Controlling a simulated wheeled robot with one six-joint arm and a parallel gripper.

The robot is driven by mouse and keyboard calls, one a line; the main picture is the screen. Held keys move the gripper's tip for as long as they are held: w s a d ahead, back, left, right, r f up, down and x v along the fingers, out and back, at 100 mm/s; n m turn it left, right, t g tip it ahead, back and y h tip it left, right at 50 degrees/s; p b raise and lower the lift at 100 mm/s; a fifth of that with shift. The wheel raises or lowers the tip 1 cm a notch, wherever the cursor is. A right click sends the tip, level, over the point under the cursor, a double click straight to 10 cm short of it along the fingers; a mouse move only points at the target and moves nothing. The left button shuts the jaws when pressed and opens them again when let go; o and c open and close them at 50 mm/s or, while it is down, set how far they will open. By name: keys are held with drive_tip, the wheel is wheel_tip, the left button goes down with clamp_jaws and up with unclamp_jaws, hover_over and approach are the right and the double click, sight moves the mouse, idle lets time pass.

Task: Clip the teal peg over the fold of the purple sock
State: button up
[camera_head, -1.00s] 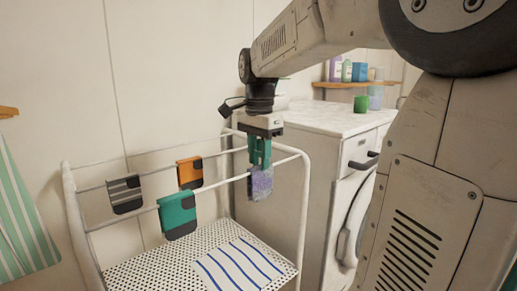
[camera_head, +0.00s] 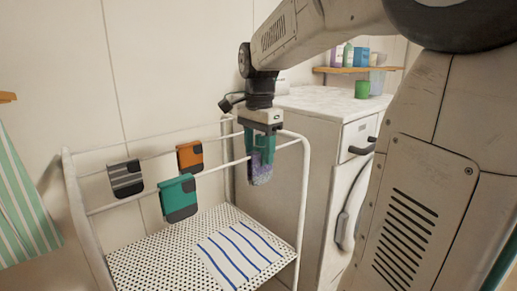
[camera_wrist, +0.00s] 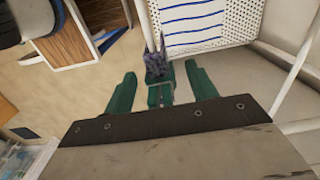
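The purple sock (camera_head: 260,172) hangs folded over the front rail of the white drying rack, at its right end. In the wrist view, the sock (camera_wrist: 157,62) shows just beyond the teal peg (camera_wrist: 160,94). The peg sits at the sock's fold, between my gripper's green fingers. My gripper (camera_head: 260,148) points down over the rail. In the wrist view, my gripper (camera_wrist: 161,88) is open, with a gap between each finger and the peg. How far the peg's jaws straddle the fold is hidden.
The rack (camera_head: 68,180) also holds a teal sock (camera_head: 178,190), an orange sock (camera_head: 189,151) and a grey striped one (camera_head: 125,175). A striped cloth (camera_head: 240,256) lies on its perforated shelf. A white cabinet (camera_head: 285,175) stands close on the right.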

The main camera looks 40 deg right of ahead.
drive_tip(key=shift+r, duration=0.1)
wheel_tip(320, 180, up, 8)
drive_tip(key=shift+f, duration=0.15)
idle(0.4)
drive_tip(key=s+a+f+n, duration=0.7)
drive_tip(key=s+n, duration=0.1)
drive_tip(key=s, duration=0.1)
drive_tip(key=s+a+f+n+t, duration=0.1)
drive_tip(key=s+a+f+n, duration=0.6)
drive_tip(key=s+f+n, duration=0.1)
drive_tip(key=shift+s+a+f+n, duration=0.25)
drive_tip(key=shift+s+n, duration=0.55)
drive_tip(key=shift+s, duration=0.45)
